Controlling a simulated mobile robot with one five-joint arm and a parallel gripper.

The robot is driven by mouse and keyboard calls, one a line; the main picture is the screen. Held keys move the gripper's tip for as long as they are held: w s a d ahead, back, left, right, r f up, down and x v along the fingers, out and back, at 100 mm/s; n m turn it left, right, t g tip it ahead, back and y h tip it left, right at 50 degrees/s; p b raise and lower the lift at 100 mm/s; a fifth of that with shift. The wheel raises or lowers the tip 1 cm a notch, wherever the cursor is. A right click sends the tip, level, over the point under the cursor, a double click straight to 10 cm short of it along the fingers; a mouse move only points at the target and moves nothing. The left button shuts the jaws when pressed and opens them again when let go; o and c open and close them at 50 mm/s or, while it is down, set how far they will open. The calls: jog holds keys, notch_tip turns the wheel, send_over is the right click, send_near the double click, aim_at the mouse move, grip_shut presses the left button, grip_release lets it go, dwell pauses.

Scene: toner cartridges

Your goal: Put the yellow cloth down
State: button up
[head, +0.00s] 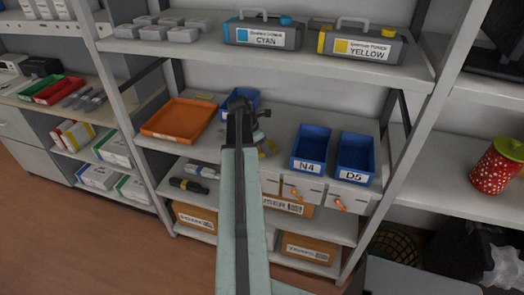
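My arm reaches up the middle of the head view, and my gripper (240,104) is at its far end, in front of the middle shelf. The gripper is dark and small here, and I cannot tell whether its fingers are open or shut. I cannot make out a yellow cloth for certain.
On the middle shelf (200,152) are an orange tray (180,118) at left and blue bins N4 (311,143) and D5 (356,153) at right. Another blue bin (253,95) is behind my gripper. CYAN (264,35) and YELLOW (361,48) cases stand above.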

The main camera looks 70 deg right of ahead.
jog(key=shift+w+a+r, duration=0.1)
jog(key=shift+w, duration=0.15)
jog(key=shift+f, duration=0.2)
jog(key=o, duration=1.2)
jog(key=shift+r, duration=0.1)
jog(key=shift+r+p, duration=0.55)
jog(key=p+v, duration=1)
jog(key=v, duration=0.1)
jog(key=shift+w+a, duration=0.1)
jog(key=shift+a, duration=0.05)
